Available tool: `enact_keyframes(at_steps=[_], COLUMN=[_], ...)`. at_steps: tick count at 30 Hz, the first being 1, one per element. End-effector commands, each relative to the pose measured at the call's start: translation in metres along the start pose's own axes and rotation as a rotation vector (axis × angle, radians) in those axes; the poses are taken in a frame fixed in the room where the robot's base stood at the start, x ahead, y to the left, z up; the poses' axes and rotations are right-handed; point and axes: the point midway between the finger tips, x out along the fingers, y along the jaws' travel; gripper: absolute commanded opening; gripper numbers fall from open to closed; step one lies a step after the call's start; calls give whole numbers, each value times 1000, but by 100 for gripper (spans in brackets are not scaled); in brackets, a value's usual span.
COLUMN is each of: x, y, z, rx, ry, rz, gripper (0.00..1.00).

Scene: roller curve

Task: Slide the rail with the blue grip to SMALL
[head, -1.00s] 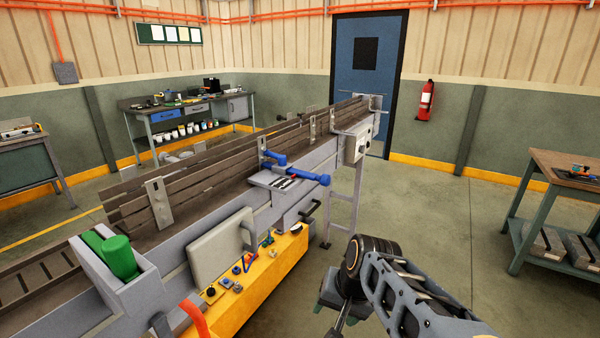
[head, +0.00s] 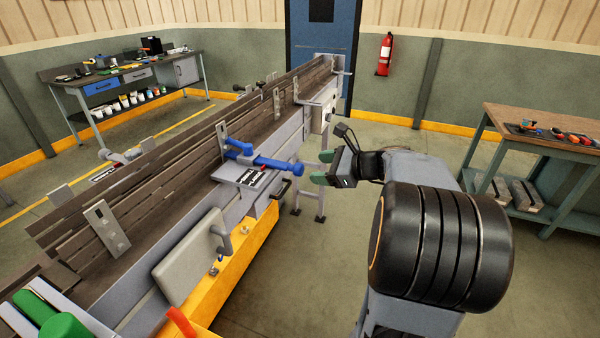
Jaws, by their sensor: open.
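The blue grip (head: 278,164) is a bar with a rounded end, sticking out sideways from the conveyor's near side, over a small plate with a dark label (head: 246,178). The label's lettering is too small to read. A blue clamp piece (head: 238,149) joins it to the rail (head: 200,156), a set of long brown slats along the conveyor. My gripper (head: 323,168) has green-tipped fingers, is open and empty, and is right of the grip's end, apart from it with a small gap in the picture.
A green roller knob (head: 62,328) and an orange-red handle (head: 180,322) are at the near left. A grey panel (head: 190,262) hangs on the conveyor side above a yellow base (head: 235,275). A workbench (head: 540,135) stands right; floor between is clear.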

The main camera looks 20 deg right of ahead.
Motion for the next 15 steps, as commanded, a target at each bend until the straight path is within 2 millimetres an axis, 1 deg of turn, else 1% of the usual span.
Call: enact_keyframes(at_steps=[1,6,9,15], x=[12,40,53,68], y=[2,1,1,0], z=[-3,-2,-2,-1], rx=[-1,-2,0,-1], ry=[-1,0,1,2], rz=[5,3,1,-2], gripper=[64,64,64,64])
